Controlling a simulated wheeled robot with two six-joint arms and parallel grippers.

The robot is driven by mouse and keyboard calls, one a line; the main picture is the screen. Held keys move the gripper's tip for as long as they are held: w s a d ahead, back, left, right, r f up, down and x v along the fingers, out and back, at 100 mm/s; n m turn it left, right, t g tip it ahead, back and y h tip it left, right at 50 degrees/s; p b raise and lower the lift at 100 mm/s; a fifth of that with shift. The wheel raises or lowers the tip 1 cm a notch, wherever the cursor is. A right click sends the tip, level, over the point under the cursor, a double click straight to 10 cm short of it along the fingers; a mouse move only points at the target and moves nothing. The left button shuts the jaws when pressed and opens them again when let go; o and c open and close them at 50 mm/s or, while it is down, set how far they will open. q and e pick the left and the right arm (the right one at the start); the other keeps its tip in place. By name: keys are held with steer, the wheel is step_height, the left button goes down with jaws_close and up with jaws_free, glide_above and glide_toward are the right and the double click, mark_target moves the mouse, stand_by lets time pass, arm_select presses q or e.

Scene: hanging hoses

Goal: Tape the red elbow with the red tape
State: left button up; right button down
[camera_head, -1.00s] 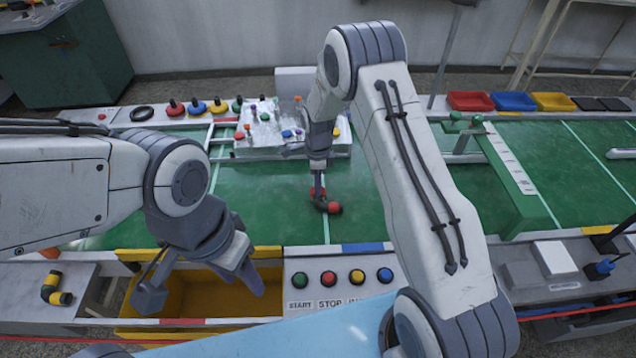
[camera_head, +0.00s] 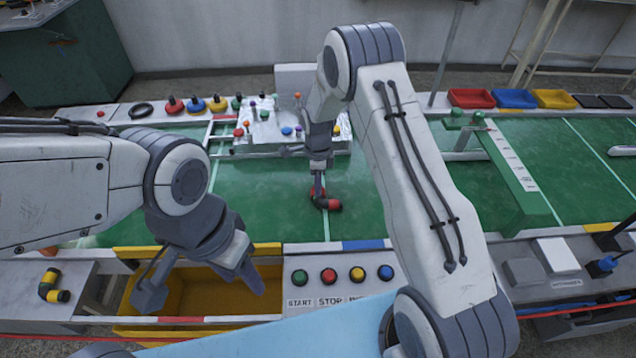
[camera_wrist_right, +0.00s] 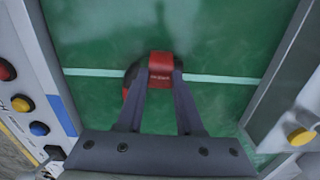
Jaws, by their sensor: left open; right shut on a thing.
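The red elbow (camera_head: 334,205), a short bent pipe with red ends and a dark bend, is on the green work surface in the middle of the head view. My right gripper (camera_head: 318,190) points down at it, with its fingers closed around one red end. In the right wrist view, that red end (camera_wrist_right: 160,66) with small lettering sits between the fingertips, and part of the elbow is hidden behind a finger. A roll of red tape seems to stand at the back left (camera_head: 174,109). My left gripper (camera_head: 205,290) is open and empty above the yellow bin.
The yellow bin (camera_head: 190,303) is at the front left, beside a yellow-ended elbow (camera_head: 53,288). Coloured push buttons (camera_head: 357,274) are at the front centre. A pale tray (camera_head: 262,145) of coloured pieces lies behind the elbow. The green surface left of the elbow is clear.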

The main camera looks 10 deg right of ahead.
steer(key=shift+f, duration=0.1)
steer(key=shift+c, duration=2.4)
jaws_free()
